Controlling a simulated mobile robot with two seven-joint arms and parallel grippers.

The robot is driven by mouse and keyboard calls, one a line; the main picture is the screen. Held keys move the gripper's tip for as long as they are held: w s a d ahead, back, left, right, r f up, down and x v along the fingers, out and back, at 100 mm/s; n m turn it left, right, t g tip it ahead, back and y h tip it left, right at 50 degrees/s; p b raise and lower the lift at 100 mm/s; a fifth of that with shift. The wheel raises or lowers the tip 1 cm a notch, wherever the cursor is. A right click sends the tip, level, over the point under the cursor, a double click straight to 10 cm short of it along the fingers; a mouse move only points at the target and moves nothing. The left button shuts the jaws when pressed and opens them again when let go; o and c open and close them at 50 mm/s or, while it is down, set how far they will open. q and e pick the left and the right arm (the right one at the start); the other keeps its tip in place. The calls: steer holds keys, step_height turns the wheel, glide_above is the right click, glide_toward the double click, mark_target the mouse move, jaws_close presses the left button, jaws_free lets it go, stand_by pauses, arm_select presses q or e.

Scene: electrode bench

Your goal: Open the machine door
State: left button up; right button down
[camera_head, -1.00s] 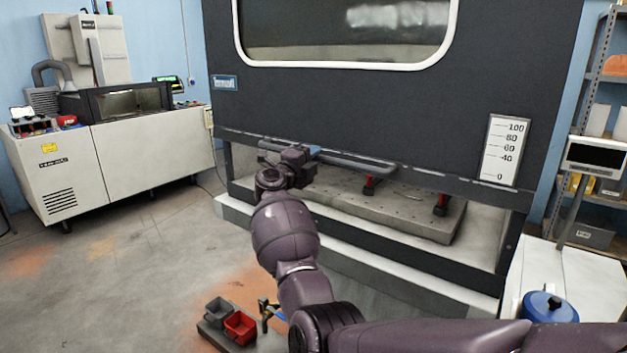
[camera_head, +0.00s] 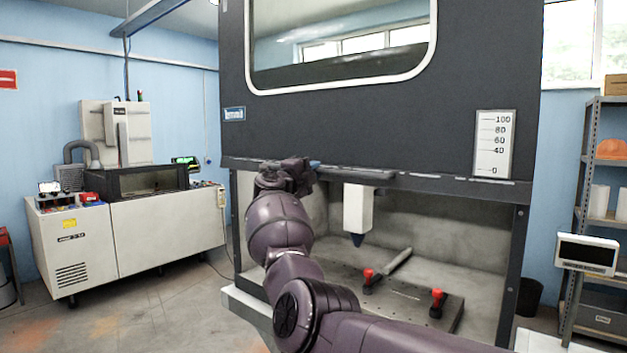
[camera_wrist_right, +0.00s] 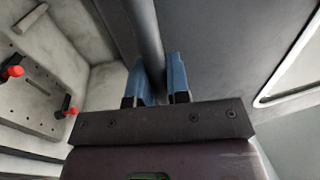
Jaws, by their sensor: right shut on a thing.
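The machine door (camera_head: 350,120) is a large dark grey panel with a white-framed window, and it stands partly raised over the work chamber. A grey bar handle (camera_head: 350,173) runs along its lower edge. My right gripper (camera_head: 314,165) is at the left part of this handle. In the right wrist view the blue fingers of the gripper (camera_wrist_right: 159,80) are shut around the handle bar (camera_wrist_right: 146,35), one on each side. The door panel also shows in the right wrist view (camera_wrist_right: 225,50). My left gripper is in neither view.
Inside the chamber a white tool head with a dark tip (camera_head: 357,212) hangs above a drilled plate (camera_head: 410,305) with red-topped clamps (camera_head: 437,298). A pale machine (camera_head: 150,235) stands at the left. A shelf (camera_head: 600,200) and a small display (camera_head: 587,253) are at the right.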

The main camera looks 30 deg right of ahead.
steer(key=shift+r, duration=0.65)
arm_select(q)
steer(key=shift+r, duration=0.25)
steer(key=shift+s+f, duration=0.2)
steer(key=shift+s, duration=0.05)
arm_select(e)
steer(key=c, duration=1.1)
jaws_free()
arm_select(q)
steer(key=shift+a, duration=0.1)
arm_select(e)
steer(key=shift+a+f, duration=0.1)
